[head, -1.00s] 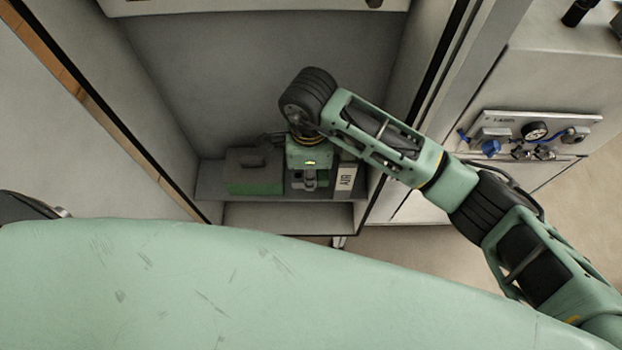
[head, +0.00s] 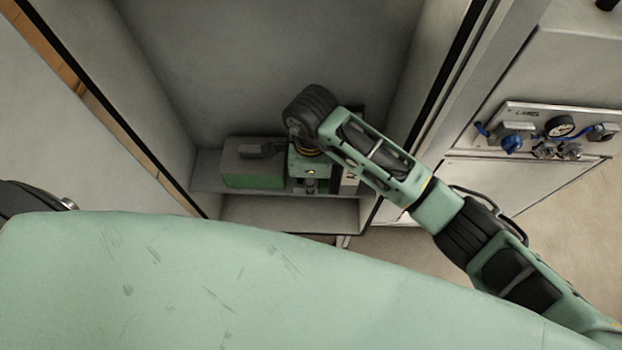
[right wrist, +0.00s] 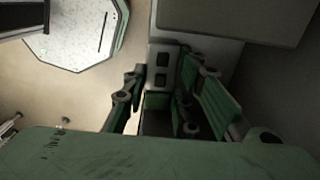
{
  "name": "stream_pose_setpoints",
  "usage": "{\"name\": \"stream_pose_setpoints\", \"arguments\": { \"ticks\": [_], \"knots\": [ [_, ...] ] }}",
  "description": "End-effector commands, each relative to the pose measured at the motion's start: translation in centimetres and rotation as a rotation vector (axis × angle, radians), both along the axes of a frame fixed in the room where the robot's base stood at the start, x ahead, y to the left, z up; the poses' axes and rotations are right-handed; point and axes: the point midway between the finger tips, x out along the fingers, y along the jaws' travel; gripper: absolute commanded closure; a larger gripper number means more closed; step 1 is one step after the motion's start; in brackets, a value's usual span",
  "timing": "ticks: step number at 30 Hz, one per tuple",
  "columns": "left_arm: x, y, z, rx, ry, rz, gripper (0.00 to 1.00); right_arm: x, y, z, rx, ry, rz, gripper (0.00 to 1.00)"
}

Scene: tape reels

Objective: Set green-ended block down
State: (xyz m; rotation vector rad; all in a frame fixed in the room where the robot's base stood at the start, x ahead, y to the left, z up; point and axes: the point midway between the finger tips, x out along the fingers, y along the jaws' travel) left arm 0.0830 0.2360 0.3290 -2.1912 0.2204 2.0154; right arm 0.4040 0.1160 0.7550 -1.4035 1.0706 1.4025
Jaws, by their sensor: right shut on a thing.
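My right gripper (right wrist: 158,105) is shut on the green-ended block (right wrist: 166,62). In the right wrist view the block shows a pale grey face with two dark square openings and a small green end between the fingers. In the head view my right arm reaches into the cabinet from the right. The gripper there hangs low over the shelf (head: 208,180), with its fingers mostly hidden by the wrist. I cannot tell whether the block touches the shelf. My left gripper is not in view.
A grey box with a green front (head: 253,180) stands on the shelf just left of my right gripper. A white labelled item (head: 349,182) stands close on the right, partly hidden by my arm. Cabinet walls close in both sides. A gauge panel (head: 540,119) is outside to the right.

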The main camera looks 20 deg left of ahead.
Motion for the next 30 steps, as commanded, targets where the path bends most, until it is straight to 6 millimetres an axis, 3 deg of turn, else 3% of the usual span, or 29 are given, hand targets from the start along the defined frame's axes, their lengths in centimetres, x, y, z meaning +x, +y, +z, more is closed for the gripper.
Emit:
{"name": "stream_pose_setpoints", "arguments": {
  "ticks": [5,6,12,23,30],
  "knots": [
    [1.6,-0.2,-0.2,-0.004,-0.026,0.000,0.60,0.0,0.0,-0.3,-0.001,0.000,0.000,1.00],
    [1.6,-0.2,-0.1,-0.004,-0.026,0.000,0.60,0.0,0.0,-0.2,-0.001,0.000,0.000,0.73],
    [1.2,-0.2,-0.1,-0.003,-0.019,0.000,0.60,0.0,0.0,-0.2,-0.001,0.001,0.000,0.55],
    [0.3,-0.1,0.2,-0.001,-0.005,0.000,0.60,0.0,0.0,0.2,0.000,0.001,0.000,0.55],
    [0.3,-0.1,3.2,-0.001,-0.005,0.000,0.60,0.2,0.0,4.7,-0.001,-0.004,0.001,0.55]
  ]
}}
